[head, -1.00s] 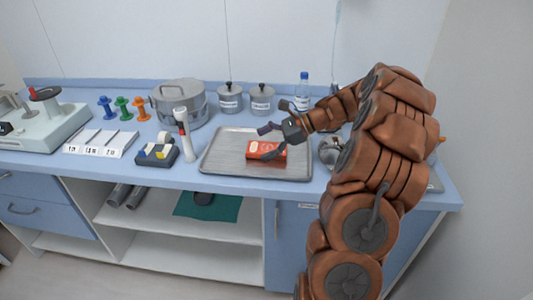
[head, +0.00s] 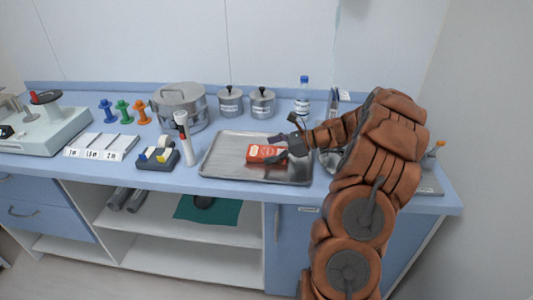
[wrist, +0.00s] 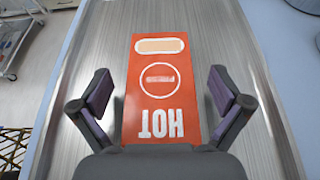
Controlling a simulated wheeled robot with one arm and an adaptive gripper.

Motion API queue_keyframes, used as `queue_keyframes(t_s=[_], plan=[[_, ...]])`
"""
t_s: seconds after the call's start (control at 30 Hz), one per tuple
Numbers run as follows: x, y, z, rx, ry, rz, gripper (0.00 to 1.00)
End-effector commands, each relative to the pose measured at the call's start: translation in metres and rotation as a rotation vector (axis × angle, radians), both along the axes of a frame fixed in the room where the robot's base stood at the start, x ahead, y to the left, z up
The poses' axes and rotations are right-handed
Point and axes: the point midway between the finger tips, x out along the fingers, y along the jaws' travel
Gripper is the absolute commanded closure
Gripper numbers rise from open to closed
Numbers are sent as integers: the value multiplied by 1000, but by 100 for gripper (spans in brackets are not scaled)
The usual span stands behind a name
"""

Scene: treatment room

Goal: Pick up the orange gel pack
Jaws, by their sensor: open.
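The orange gel pack (head: 262,153) lies flat on the metal tray (head: 222,160) on the blue counter. In the wrist view the pack (wrist: 157,88) shows the word HOT, upside down, and a white-edged oval. My gripper (head: 279,149) is low over the tray at the pack's right end. In the wrist view my gripper (wrist: 160,92) is open, with one finger on each side of the pack's near part. Gaps show between the fingers and the pack's edges.
Left of the tray stand a white-and-red bottle-like item (head: 185,140) and a tape dispenser (head: 157,155). Behind are a large steel pot (head: 180,108), two lidded canisters (head: 230,103) and a water bottle (head: 302,97). A steel bowl partly shows behind my arm.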

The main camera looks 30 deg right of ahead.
Motion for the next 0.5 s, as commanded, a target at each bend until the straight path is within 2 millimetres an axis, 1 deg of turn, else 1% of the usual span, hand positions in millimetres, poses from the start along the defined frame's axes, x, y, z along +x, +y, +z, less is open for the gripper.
queue_keyframes(t_s=[0.03,0.13,0.37,0.4,0.5], plan=[[5,7,-1,3,1,3,0],[11,13,-5,2,0,3,0],[13,14,-7,1,-2,-1,0],[13,14,-7,1,-2,-1,1],[13,14,-7,1,-2,-1,11]])
